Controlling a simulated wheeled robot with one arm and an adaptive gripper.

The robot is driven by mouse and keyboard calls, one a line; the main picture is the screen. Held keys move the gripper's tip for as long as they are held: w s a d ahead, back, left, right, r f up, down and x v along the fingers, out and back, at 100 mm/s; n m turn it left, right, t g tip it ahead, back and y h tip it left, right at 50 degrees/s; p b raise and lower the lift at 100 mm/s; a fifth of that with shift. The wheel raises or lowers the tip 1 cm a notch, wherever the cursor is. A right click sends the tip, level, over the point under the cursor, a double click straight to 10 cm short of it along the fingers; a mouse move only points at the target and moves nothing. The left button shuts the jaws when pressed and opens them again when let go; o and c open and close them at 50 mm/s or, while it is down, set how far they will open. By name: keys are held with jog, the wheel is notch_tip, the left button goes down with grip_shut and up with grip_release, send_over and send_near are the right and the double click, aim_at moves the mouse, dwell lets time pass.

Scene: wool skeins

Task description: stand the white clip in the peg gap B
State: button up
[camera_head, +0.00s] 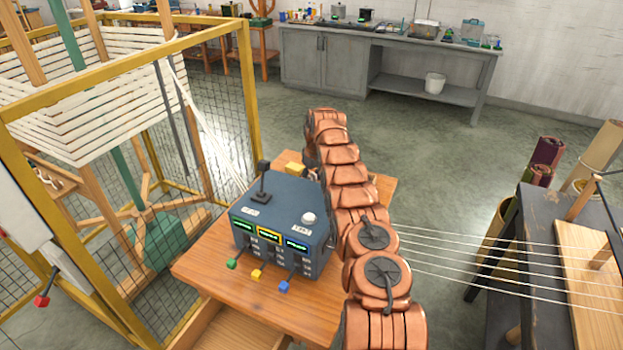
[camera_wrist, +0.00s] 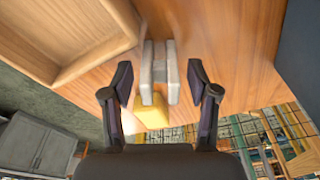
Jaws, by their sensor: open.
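A pale grey-white piece (camera_wrist: 171,72) with two parallel bars, which looks like the white clip, sits on the wooden tabletop in the wrist view. A yellow block (camera_wrist: 152,115) adjoins its lower end; I cannot tell whether they are joined. My gripper (camera_wrist: 158,72) is open, with one finger on each side of the white piece and visible space on both sides. In the head view, a yellow block (camera_head: 294,170) shows behind the blue control box, and my arm hides the gripper. I cannot make out the peg gap B in either view.
The blue control box (camera_head: 283,215) with a black lever and coloured handles stands on the wooden table (camera_head: 212,262). A yellow-framed mesh cage with white yarn (camera_head: 90,105) is at left. Taut threads (camera_head: 500,262) run to a dark bench (camera_head: 533,240) at right.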

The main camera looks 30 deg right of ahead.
jog(key=shift+d+r+p, duration=0.1)
jog(key=shift+p, duration=0.3)
jog(key=shift+r, duration=0.1)
jog(key=r+b, duration=0.1)
jog(key=r, duration=0.3)
jog(key=r+b, duration=0.1)
jog(key=r, duration=0.1)
jog(key=shift+s+b, duration=0.3)
jog(key=shift+s, duration=0.1)
jog(key=shift+o, duration=0.5)
jog(key=shift+s+r, duration=0.15)
jog(key=shift+r, duration=0.6)
jog(key=shift+w+r+p, duration=0.2)
jog(key=shift+r+p, duration=0.35)
jog(key=shift+p, duration=0.7)
jog(key=f+b, duration=0.1)
jog(key=f, duration=0.2)
jog(key=shift+w+f, duration=0.15)
jog(key=shift+w, duration=0.05)
jog(key=shift+f+b, duration=0.55)
jog(key=shift+f, duration=0.15)
jog(key=shift+w+f+p, duration=0.15)
jog(key=shift+f+p, duration=0.5)
jog(key=shift+f, duration=1.05)
